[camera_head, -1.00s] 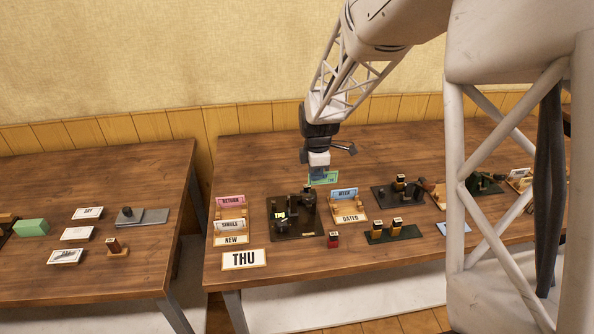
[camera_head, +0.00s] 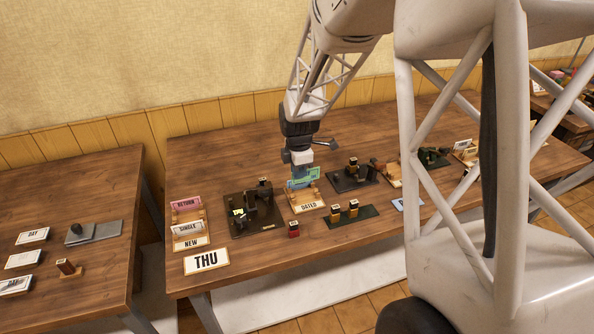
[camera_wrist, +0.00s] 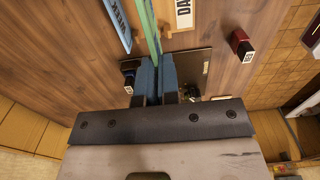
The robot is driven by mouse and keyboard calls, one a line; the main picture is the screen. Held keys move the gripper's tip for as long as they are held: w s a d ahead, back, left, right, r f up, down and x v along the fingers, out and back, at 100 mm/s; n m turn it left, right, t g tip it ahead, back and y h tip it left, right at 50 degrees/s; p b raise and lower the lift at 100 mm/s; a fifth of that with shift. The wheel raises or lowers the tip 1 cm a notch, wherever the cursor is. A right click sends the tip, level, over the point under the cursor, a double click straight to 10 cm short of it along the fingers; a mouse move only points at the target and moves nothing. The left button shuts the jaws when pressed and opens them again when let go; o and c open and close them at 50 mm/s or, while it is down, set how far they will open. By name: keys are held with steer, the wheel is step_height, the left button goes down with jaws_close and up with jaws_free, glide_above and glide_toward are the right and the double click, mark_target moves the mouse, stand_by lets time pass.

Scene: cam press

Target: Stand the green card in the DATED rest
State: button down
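My gripper (camera_wrist: 156,62) is shut on the green card (camera_wrist: 149,22), which stands edge-on between the blue fingers in the wrist view. In the head view the green card (camera_head: 308,174) is upright above the DATED rest (camera_head: 310,207), a wooden stand with a white label. A blue WEEK card (camera_wrist: 117,20) stands beside the green card in the wrist view, apart from it. I cannot tell whether the green card's lower edge touches the rest.
The NEW rest (camera_head: 193,243), with pink RETURN (camera_head: 186,202) and white SINGLE cards, stands at left. A dark press (camera_head: 252,212) lies between the two rests. A red stamp (camera_head: 294,229) and a dark green tray (camera_head: 352,217) stand in front. A THU card (camera_head: 206,261) lies near the front edge.

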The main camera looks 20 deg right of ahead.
steer(key=shift+f, duration=0.15)
steer(key=shift+f, duration=3.35)
steer(key=shift+f, duration=0.25)
steer(key=c, duration=1.8)
jaws_free()
steer(key=o, duration=1.1)
steer(key=shift+r, duration=0.2)
steer(key=shift+r, duration=3.3)
